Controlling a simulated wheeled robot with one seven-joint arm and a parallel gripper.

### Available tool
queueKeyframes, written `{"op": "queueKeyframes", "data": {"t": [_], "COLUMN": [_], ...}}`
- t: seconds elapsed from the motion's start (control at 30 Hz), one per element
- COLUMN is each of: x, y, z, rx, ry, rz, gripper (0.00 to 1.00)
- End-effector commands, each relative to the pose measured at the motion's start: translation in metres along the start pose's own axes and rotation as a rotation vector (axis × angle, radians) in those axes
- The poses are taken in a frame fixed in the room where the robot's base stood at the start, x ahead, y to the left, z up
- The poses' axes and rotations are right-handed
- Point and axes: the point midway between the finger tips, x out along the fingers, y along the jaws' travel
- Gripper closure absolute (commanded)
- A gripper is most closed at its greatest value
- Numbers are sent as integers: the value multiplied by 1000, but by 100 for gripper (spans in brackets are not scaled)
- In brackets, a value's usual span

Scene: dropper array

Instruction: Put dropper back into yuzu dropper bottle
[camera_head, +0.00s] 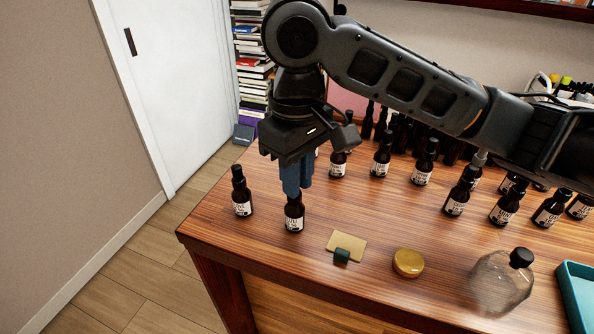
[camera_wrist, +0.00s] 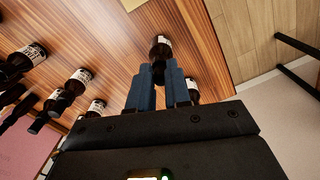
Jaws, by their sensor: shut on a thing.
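A dark brown dropper bottle (camera_head: 294,218) with a white label stands upright near the front left of the wooden table. Its label is too small to read surely as yuzu. My gripper (camera_head: 297,188) points down right above it, its blue fingers closed around the dark dropper top. In the wrist view, the dropper (camera_wrist: 158,72) shows between the fingertips, in line with the bottle (camera_wrist: 160,47). The dropper's glass tube is not visible. The dropper sits at the bottle's neck, but I cannot tell whether it is fully seated.
Another capped dropper bottle (camera_head: 241,192) stands close on the left. Several more bottles stand behind and to the right. A tan card with a dark green block (camera_head: 342,256), a gold round lid (camera_head: 408,262), a clear flask (camera_head: 500,285) and a teal tray (camera_head: 570,283) lie along the front.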

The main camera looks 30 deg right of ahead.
Motion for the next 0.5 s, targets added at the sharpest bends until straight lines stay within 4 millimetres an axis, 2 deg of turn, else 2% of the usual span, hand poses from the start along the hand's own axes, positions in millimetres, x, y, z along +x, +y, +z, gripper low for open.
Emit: {"op": "queueKeyframes", "data": {"t": [0.07,0.1,0.4,0.5], "x": [-1,-1,-1,-1], "y": [0,0,0,0], "z": [0,0,0,0], "rx": [0,0,-1,-1], "ry": [0,0,1,1], "rz": [0,0,0,0], "gripper": [91,81,53,53]}}
